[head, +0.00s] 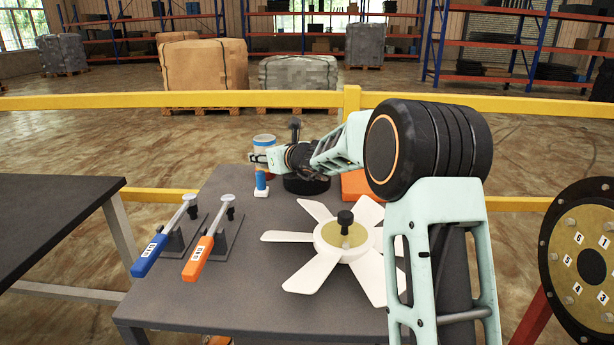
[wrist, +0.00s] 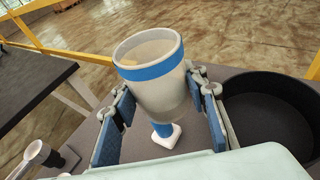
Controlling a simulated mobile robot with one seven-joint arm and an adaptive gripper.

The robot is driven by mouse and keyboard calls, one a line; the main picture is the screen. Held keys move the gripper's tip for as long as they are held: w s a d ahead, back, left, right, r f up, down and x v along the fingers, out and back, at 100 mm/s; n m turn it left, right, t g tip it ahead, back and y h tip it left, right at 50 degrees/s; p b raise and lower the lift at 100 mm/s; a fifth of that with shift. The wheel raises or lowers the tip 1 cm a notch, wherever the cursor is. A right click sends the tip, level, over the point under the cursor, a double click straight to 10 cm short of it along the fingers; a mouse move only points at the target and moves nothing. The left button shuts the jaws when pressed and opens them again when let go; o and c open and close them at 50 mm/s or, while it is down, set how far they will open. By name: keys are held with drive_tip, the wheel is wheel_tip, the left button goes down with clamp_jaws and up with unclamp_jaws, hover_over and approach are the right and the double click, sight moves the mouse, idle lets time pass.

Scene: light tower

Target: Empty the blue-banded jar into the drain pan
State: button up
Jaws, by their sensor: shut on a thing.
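The blue-banded jar (wrist: 160,92) is pale and translucent, with a blue band just below its rim. It also shows in the head view (head: 264,140), roughly upright above the far left part of the table. My gripper (head: 259,157) is shut on the jar, with one finger on each side in the wrist view. I cannot tell what is inside the jar. The drain pan (wrist: 247,118) is a round black pan to the right of the jar in the wrist view. In the head view the pan (head: 306,187) is partly hidden behind my wrist.
A blue item on a white base (head: 261,184) stands on the table below the jar. Blue (head: 152,254) and orange (head: 198,258) levers are at the left. A white fan (head: 310,237) lies mid-table, with an orange block (head: 360,185) behind it. A yellow rail (head: 210,99) runs behind.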

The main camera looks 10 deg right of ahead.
idle(0.4)
drive_tip(key=d+r+m+p, duration=0.1)
drive_tip(key=p, duration=0.3)
drive_tip(key=shift+w+m+y+p, duration=0.15)
drive_tip(key=shift+m+y+p, duration=0.15)
drive_tip(key=shift+y+p, duration=0.1)
drive_tip(key=shift+w+d+f+m+y+p, duration=0.15)
drive_tip(key=shift+d+f+m+y+p, duration=0.25)
drive_tip(key=shift+f+m+p, duration=0.5)
drive_tip(key=shift+w+d+f+m+y+p, duration=0.2)
drive_tip(key=shift+d+m+y+p, duration=0.3)
drive_tip(key=shift+m+p, duration=0.7)
drive_tip(key=shift+w+d+f+m+y+p, duration=0.15)
drive_tip(key=shift+d+m+y+p, duration=0.35)
drive_tip(key=shift+p, duration=1.15)
drive_tip(key=shift+r+m+t+p, duration=0.45)
drive_tip(key=shift+m+p, duration=0.2)
drive_tip(key=shift+m, duration=0.25)
drive_tip(key=shift+f+m+y, duration=0.25)
drive_tip(key=shift+m+y, duration=0.05)
drive_tip(key=shift+m, duration=0.5)
drive_tip(key=shift+d+r+m+t, duration=0.1)
drive_tip(key=shift+r+m+t, duration=0.3)
drive_tip(key=shift+m, duration=0.4)
